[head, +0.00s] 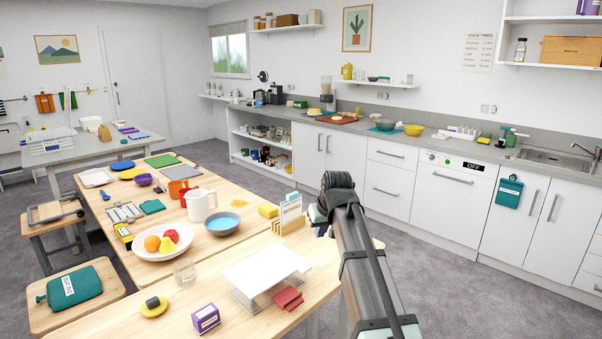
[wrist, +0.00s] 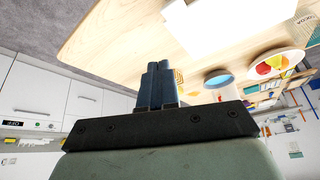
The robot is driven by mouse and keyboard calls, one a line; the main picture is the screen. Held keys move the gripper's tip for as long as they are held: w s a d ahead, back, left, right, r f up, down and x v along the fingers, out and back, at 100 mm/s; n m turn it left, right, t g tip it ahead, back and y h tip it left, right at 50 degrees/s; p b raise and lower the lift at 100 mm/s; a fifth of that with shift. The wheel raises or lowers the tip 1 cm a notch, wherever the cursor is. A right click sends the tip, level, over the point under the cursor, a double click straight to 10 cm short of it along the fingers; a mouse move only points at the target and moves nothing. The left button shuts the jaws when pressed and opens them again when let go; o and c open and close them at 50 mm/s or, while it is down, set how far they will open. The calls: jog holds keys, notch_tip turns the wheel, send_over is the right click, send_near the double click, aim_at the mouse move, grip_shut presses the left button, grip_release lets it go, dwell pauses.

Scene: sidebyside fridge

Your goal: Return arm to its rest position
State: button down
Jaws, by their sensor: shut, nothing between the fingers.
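My gripper (wrist: 158,68) is shut and empty, its two dark blue fingers side by side in the wrist view. The wrist view is tilted, with the tabletop (wrist: 125,35) above and beyond the fingers. The fingers touch nothing that I can see.
Near the arm on the table are a card holder (head: 290,215), a white stand (head: 267,270), a fruit bowl (head: 162,243) and a blue-grey bowl (head: 222,224). White cabinets and a dishwasher (head: 458,198) line the right wall. Grey floor (head: 470,295) is clear right of the arm.

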jog(key=s+d+f+m+g+h, duration=0.15)
jog(key=s+f, duration=0.45)
jog(key=f, duration=0.7)
jog(key=s+d+f+g, duration=0.1)
jog(key=s+d+f, duration=0.2)
jog(key=s+f, duration=0.7)
jog(key=s+d+f+m+g, duration=0.1)
jog(key=s+d+f+g, duration=0.15)
jog(key=f, duration=1.35)
jog(key=s+d+f+g, duration=0.1)
jog(key=s+f+g, duration=0.1)
jog(key=s+f, duration=0.5)
jog(key=s+d+f+g, duration=0.1)
jog(key=s+f, duration=0.7)
jog(key=s, duration=0.9)
jog(key=s+d+f+m+g, duration=0.1)
jog(key=s+d+f+g, duration=0.1)
jog(key=s+f, duration=0.5)
jog(key=s+g, duration=0.1)
jog(key=s, duration=0.4)
jog(key=shift+s+f+g, duration=0.3)
jog(key=shift+s, duration=0.1)
